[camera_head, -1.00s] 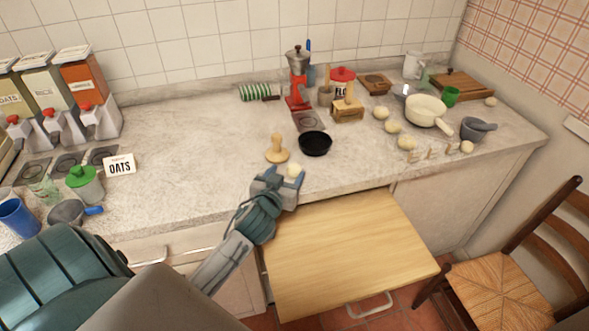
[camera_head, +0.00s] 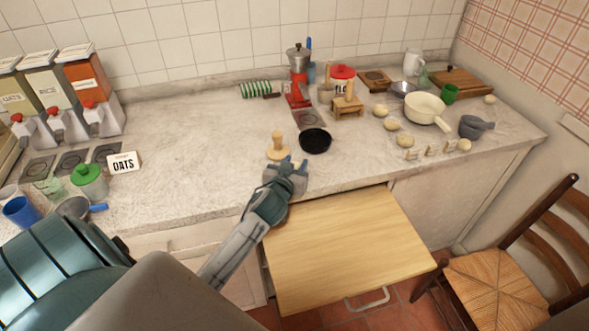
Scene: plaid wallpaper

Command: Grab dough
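My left gripper (camera_head: 293,164) is low over the front part of the counter, just in front of the wooden stamp-like tool. Its two blue fingertips look spread apart. A small pale dough ball seen here earlier is now mostly or wholly hidden by the fingers, so I cannot tell whether they grip it. Other pale dough-like balls lie at the right of the counter, such as one near the front (camera_head: 405,140), one behind it (camera_head: 391,124) and one by the mortar (camera_head: 464,145). My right gripper is not in view.
The wooden tool (camera_head: 277,148) and a black pan (camera_head: 315,141) stand close to the gripper. An open wooden drawer or board (camera_head: 345,245) juts out below the counter (camera_head: 200,150). A chair (camera_head: 500,285) is at right.

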